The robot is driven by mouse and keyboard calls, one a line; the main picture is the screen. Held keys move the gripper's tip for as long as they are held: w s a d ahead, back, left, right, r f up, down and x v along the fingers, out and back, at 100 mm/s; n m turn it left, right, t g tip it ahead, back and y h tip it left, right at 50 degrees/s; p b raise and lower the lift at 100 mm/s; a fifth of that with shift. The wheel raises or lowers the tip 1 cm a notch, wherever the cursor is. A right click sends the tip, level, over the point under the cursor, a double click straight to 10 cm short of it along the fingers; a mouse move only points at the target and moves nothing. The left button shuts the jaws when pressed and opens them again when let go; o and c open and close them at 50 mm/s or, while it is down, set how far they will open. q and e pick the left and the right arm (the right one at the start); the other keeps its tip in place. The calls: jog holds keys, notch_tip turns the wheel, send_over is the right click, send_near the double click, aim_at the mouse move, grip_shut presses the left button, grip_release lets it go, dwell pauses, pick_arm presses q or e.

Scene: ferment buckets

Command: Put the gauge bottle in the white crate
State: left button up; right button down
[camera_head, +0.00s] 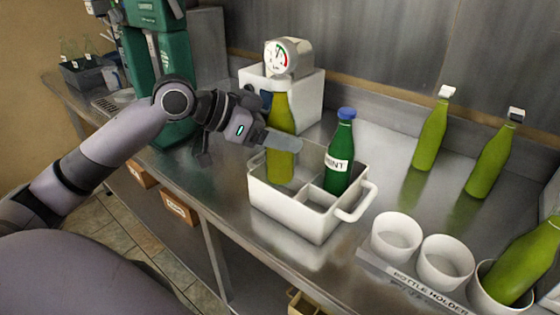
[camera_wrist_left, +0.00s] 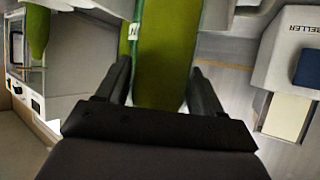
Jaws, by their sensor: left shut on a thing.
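The gauge bottle (camera_head: 281,168) is yellow-green and upright, with a round dial (camera_head: 288,57) showing just above its top. My left gripper (camera_head: 283,143) is shut on its body, and the bottle fills the middle of the left wrist view (camera_wrist_left: 160,60) between the fingers. Its lower end is at the left compartment of the white crate (camera_head: 290,217); I cannot tell whether it rests on the crate's floor. A dark green bottle with a blue cap (camera_head: 341,155) stands in another compartment. My right gripper is not in view.
A white labeller box (camera_head: 308,98) stands behind the crate. Two yellow-green bottles (camera_head: 432,135) (camera_head: 492,160) stand at the back right. White bottle-holder cups (camera_head: 397,236) are at the front right, one holding a tilted bottle (camera_head: 525,262). A green machine (camera_head: 160,75) stands left.

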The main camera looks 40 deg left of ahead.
aim_at(279, 159)
pick_arm(q)
jog(key=shift+f, duration=2.9)
jog(key=shift+f, duration=0.1)
jog(key=o, duration=1.6)
jog(key=shift+f, duration=0.1)
jog(key=shift+s, duration=0.1)
jog(key=shift+b+v, duration=0.9)
jog(key=shift+v, duration=5.1)
